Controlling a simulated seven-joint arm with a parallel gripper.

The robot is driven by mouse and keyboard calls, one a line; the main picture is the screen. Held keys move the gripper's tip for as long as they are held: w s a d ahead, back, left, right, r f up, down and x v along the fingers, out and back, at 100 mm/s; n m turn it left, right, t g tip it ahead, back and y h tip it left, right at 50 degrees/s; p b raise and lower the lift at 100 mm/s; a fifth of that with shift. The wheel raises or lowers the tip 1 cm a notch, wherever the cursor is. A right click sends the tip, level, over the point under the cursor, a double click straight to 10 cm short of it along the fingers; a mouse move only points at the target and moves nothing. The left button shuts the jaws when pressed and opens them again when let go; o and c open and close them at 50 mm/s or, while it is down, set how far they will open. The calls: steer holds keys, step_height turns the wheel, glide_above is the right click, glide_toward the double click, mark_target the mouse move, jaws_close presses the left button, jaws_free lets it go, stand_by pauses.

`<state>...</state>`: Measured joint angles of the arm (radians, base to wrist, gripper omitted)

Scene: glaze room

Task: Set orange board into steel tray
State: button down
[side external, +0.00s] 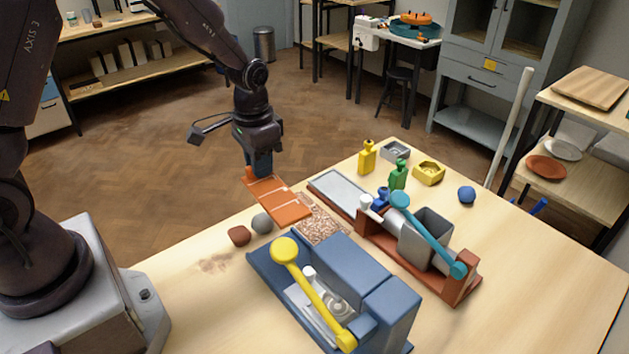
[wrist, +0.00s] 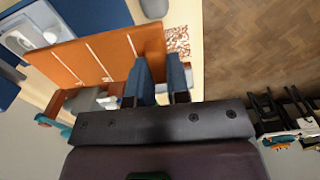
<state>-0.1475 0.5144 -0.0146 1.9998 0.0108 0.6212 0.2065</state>
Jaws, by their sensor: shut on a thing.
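The orange board (side external: 278,200) is a flat slab with pale lines across it. My gripper (side external: 258,170) is shut on its far left end and holds it out over the near left edge of the table. In the wrist view the board (wrist: 85,62) reaches left from between my gripper's blue fingers (wrist: 161,78). The steel tray (side external: 340,190) looks like the shallow grey rectangle on the table, right of the board and apart from it. I see nothing in it. I cannot make out the tray surely in the wrist view.
A speckled patch (side external: 320,224) lies beside the board's right end. A blue fixture with a yellow lever (side external: 313,290) and a red-brown one with a teal lever (side external: 428,235) stand close by. A grey ball (side external: 262,223) and a brown lump (side external: 239,236) sit near the board.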

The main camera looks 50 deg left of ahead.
steer(key=w+r+n, duration=0.1)
steer(key=w+r, duration=0.1)
steer(key=w, duration=0.4)
glide_above(328, 178)
steer(key=f, duration=0.6)
steer(key=s+f, duration=0.1)
steer(key=f, duration=0.1)
steer(key=shift+f, duration=0.4)
steer(key=shift+w+f, duration=0.6)
steer(key=shift+f, duration=1.5)
steer(key=c, duration=1.1)
jaws_free()
steer(key=shift+f, duration=0.15)
